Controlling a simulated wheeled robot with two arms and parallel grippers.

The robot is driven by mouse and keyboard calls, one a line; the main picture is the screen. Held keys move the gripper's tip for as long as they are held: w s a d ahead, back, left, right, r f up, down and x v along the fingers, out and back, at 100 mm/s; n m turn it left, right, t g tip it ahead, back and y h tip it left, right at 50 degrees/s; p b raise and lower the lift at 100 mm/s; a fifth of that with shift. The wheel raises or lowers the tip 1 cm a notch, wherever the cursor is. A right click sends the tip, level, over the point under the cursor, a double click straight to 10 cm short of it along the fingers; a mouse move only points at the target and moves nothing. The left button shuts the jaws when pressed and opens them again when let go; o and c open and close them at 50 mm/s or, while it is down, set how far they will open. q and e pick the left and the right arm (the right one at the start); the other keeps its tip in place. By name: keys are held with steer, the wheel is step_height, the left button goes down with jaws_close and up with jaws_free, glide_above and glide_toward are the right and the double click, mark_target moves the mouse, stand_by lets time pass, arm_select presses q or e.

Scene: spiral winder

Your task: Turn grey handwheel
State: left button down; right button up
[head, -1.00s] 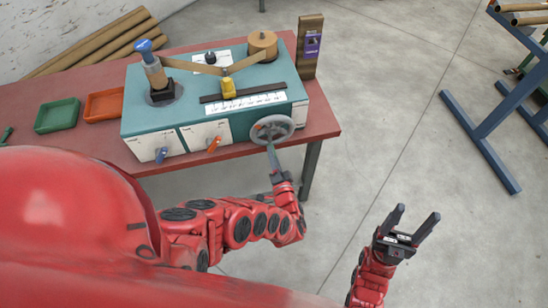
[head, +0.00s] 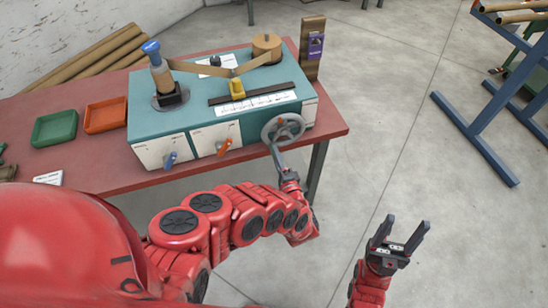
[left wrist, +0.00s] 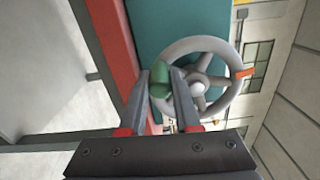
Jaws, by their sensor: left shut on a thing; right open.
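The grey handwheel (head: 283,127) is on the right end of the front of the teal winder (head: 190,118). In the left wrist view the handwheel (left wrist: 199,86) shows its spokes, an orange mark on its rim and a green handle (left wrist: 160,80). My left gripper (head: 273,150) is at the wheel's lower left. Its fingers are shut on the green handle, one on each side. My right gripper (head: 399,232) is open and empty, to the right of the table above the floor. The handle is hidden in the head view.
On the winder, a brown strip (head: 205,69) runs from the blue-topped post (head: 158,68) past a yellow guide (head: 237,88) to a round spool (head: 267,47). Green (head: 55,128) and orange (head: 105,115) trays lie left on the red table (head: 95,165). A blue rack (head: 475,140) stands right.

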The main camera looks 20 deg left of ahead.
arm_select(q)
steer(key=c, duration=0.6)
jaws_free()
steer(key=b+v, duration=0.1)
steer(key=v, duration=1.6)
steer(key=shift+s+d, duration=0.15)
steer(key=shift+d, duration=0.05)
